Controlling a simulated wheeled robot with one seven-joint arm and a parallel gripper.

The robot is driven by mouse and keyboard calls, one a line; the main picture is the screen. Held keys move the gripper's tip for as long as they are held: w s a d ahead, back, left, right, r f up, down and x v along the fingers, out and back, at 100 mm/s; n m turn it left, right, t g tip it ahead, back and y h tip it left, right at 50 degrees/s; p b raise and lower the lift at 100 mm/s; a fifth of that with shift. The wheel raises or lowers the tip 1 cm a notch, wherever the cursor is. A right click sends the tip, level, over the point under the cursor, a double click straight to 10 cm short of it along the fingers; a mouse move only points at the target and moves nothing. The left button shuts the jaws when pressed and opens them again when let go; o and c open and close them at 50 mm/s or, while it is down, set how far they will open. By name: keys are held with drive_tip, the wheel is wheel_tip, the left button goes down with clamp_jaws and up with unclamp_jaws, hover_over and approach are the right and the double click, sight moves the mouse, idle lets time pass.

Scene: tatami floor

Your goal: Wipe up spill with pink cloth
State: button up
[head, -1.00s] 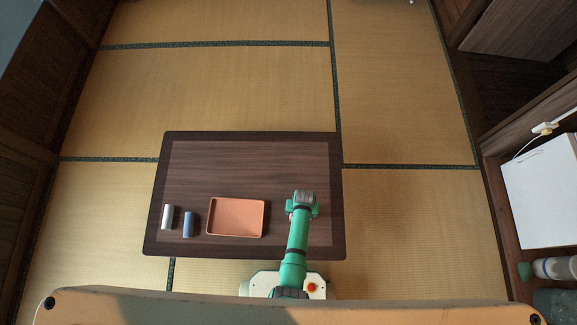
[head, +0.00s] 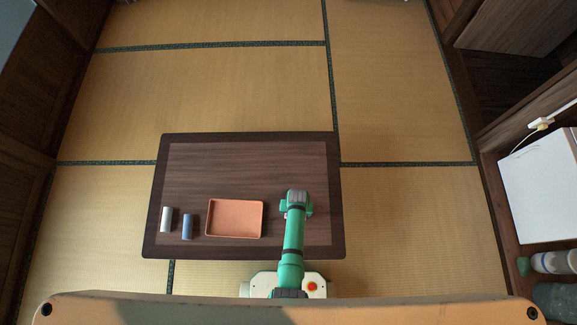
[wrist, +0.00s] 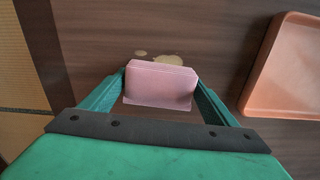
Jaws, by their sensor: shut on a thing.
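The pink cloth (wrist: 160,84) is a folded block between the two green fingers of my gripper (wrist: 158,92) in the wrist view. My gripper is shut on it, over the dark wooden table (head: 245,165). A pale beige spill (wrist: 163,58) lies on the table just beyond the cloth in the wrist view, and the cloth may cover part of it. In the head view my gripper (head: 296,205) is over the right part of the table, and my arm hides the spill. I cannot tell whether the cloth touches the table.
An orange tray (head: 262,222) stands left of my gripper in the head view; its edge (wrist: 262,92) shows at the right in the wrist view. A white cylinder (head: 166,219) and a blue cylinder (head: 188,227) stand farther left. The back of the table is clear.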

drive_tip(key=shift+d+r, duration=0.4)
drive_tip(key=shift+d+f, duration=0.4)
drive_tip(key=shift+d, duration=0.3)
drive_tip(key=shift+w+d, duration=0.1)
drive_tip(key=shift+d, duration=0.65)
drive_tip(key=shift+w+a, duration=0.1)
drive_tip(key=shift+a, duration=0.6)
drive_tip(key=a, duration=0.4)
drive_tip(key=shift+s+r, duration=0.1)
drive_tip(key=shift+s, duration=0.2)
drive_tip(key=shift+a+f, duration=0.2)
drive_tip(key=shift+a, duration=0.15)
drive_tip(key=shift+a+r, duration=0.3)
drive_tip(key=shift+r, duration=0.15)
drive_tip(key=shift+w+a+f, duration=0.1)
drive_tip(key=shift+a+f, duration=0.1)
drive_tip(key=shift+a, duration=0.2)
drive_tip(key=shift+r, duration=3.95)
